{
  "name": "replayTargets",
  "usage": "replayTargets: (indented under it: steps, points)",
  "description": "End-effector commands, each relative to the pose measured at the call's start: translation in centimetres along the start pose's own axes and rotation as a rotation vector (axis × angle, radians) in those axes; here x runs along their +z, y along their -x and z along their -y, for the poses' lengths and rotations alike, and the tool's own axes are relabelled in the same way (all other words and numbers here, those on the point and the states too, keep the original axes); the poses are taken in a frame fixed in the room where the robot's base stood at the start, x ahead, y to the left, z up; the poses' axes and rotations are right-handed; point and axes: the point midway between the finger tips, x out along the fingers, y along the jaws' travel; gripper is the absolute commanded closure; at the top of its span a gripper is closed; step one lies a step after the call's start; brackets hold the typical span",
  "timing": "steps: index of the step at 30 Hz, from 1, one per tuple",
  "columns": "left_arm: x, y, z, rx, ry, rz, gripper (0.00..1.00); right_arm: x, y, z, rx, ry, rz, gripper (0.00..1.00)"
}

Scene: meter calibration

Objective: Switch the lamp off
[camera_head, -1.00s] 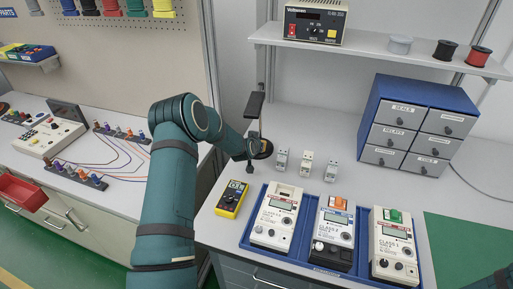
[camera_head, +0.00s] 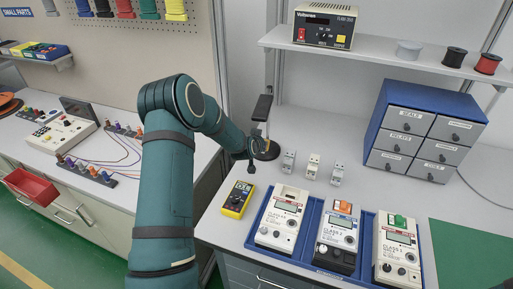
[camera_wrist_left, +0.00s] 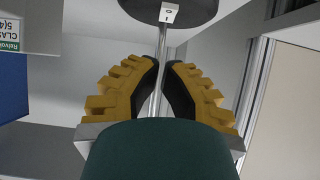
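The desk lamp has a black head (camera_head: 262,107) and a round dark base (camera_head: 266,151) on the bench. In the left wrist view its base (camera_wrist_left: 185,4) is at the top edge, with a small white switch (camera_wrist_left: 169,13) marked O and I. The thin metal stem (camera_wrist_left: 162,45) runs down the picture between the fingers. My left gripper (camera_head: 251,158) is beside the lamp; its yellow, black-padded fingers (camera_wrist_left: 162,63) are close together at the tips. Whether they touch the stem is unclear. My right gripper is out of view.
A yellow multimeter (camera_head: 237,199) lies in front of the lamp. Three small white modules (camera_head: 313,166) stand right of it. A blue tray (camera_head: 309,262) holds three meters. A drawer cabinet (camera_head: 420,133) stands at the back, under a shelf (camera_head: 390,62).

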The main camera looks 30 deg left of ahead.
Motion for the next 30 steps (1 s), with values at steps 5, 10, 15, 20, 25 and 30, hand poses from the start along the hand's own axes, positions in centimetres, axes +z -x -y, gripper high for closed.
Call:
replayTargets:
  steps: [5,10,15,20,25,30]
  points:
    - [0.8,2.8,0.0,0.0,0.0,0.001,1.0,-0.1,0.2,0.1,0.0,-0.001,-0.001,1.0]
    - [1.4,4.3,0.0,0.0,-0.001,0.0,1.0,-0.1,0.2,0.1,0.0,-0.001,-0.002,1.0]
    - [1.5,4.7,0.0,0.0,-0.001,-0.001,1.0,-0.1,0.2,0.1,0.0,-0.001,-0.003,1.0]
    - [1.5,4.7,0.0,0.0,-0.001,0.0,1.0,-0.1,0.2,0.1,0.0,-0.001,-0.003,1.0]
    - [1.5,4.7,0.0,0.001,-0.001,0.0,1.0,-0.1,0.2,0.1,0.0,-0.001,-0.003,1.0]
    - [1.5,4.7,0.0,0.001,0.0,0.0,1.0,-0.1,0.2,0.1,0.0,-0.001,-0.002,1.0]
